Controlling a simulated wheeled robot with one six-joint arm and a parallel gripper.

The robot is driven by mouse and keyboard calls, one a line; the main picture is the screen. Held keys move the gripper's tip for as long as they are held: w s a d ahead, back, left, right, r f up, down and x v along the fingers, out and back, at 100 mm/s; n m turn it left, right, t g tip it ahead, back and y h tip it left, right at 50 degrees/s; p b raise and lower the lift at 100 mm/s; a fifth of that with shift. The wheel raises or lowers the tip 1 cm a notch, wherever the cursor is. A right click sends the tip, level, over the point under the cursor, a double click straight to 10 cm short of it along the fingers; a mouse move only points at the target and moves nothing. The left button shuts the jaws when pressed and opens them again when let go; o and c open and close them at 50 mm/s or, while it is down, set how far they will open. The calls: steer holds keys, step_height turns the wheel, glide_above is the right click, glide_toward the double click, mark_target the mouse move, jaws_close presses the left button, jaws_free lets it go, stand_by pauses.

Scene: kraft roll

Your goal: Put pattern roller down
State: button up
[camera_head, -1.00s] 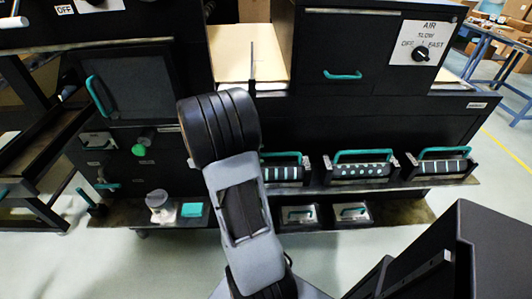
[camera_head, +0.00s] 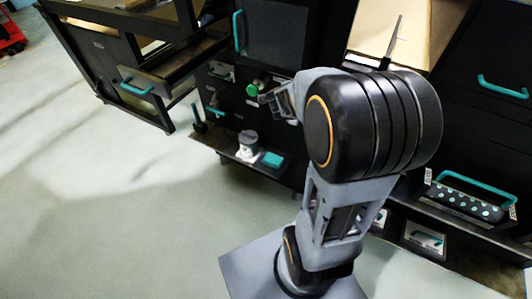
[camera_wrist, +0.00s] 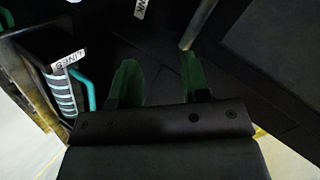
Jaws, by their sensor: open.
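A striped pattern roller (camera_wrist: 60,92) with a teal handle (camera_wrist: 85,85) and a label reading "LINES" is at the left of the wrist view. A dotted pattern roller (camera_head: 470,205) with a teal handle rests on the machine's ledge at the right of the head view. My gripper (camera_wrist: 160,80) is open, its two green fingers apart with nothing between them. It is to the right of the striped roller and apart from it. My arm hides part of the ledge in the head view.
Black machine cabinets stand behind my arm. A thin upright rod (camera_head: 392,42) stands beside the kraft paper (camera_head: 365,28). The floor at left is clear.

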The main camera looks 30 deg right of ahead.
steer(key=s+a+r+n+t+y, duration=0.1)
steer(key=a+r+n+t+y, duration=0.1)
steer(key=a+n+y, duration=1.1)
steer(key=s+a+f+n+g+h, duration=0.1)
steer(key=s+a+n+g, duration=0.2)
steer(key=s, duration=0.4)
steer(key=s+a+f+n+g+h, duration=0.2)
steer(key=s+a+n+g, duration=0.1)
steer(key=s+n, duration=0.3)
steer(key=shift+s+a+f+g, duration=0.3)
steer(key=shift+s+a, duration=0.45)
steer(key=shift+a, duration=0.1)
